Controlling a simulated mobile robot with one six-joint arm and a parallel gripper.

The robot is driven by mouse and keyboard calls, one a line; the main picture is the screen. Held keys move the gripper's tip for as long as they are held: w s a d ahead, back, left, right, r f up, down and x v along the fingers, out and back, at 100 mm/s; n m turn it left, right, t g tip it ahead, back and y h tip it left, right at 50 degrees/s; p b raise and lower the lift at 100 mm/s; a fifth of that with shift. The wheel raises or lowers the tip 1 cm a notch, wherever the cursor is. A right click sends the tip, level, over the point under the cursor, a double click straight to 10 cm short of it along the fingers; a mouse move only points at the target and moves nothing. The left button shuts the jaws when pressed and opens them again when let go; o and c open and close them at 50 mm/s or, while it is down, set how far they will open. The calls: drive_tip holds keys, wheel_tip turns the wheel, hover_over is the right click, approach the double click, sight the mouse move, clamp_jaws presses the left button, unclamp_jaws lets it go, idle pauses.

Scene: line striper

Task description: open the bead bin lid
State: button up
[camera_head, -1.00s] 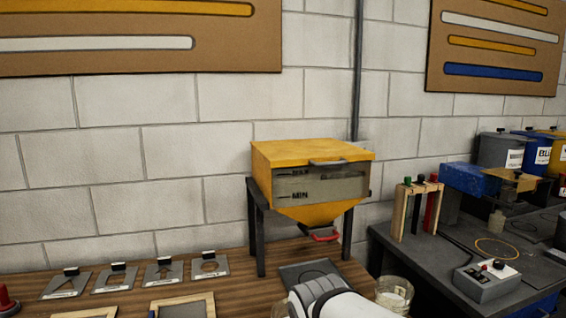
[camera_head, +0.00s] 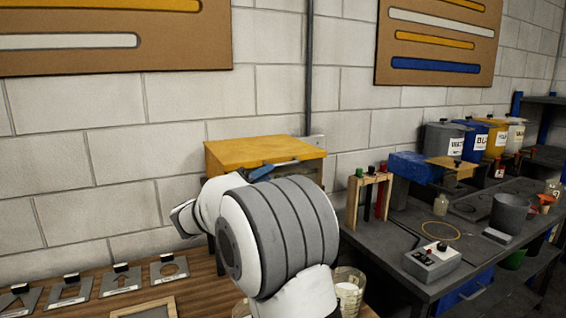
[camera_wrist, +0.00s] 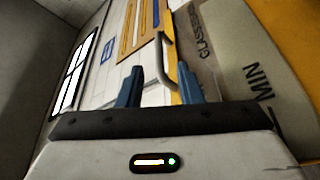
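The bead bin is a yellow hopper with a clear front panel marked MIN. Its flat yellow lid (camera_head: 255,151) lies shut on top in the head view. My white and grey arm hides most of the bin's front there. In the wrist view the bin's panel (camera_wrist: 222,60) fills the right side, and the grey lid handle (camera_wrist: 164,50) runs down toward my fingers. My gripper (camera_wrist: 158,84) is open, its two blue fingers apart with the handle's end close to the right finger. In the head view a blue finger (camera_head: 262,172) shows at the lid's front edge. Contact cannot be told.
A block wall stands close behind the bin. A dark bench (camera_head: 400,240) to the right holds a wooden rack (camera_head: 369,197), a grey control box (camera_head: 432,261) and several labelled containers. A glass jar (camera_head: 348,290) stands beside my arm. Metal stencil plates (camera_head: 120,282) lie at the left.

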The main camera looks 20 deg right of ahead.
sight(283, 165)
drive_tip(key=p+x, duration=0.2)
drive_tip(key=x, duration=0.5)
drive_tip(key=shift+w+d+r+p, duration=0.1)
drive_tip(key=shift+d+r+p, duration=0.1)
drive_tip(key=shift+d+p, duration=0.15)
drive_tip(key=shift+a, duration=0.1)
drive_tip(key=shift+c, duration=0.4)
clamp_jaws()
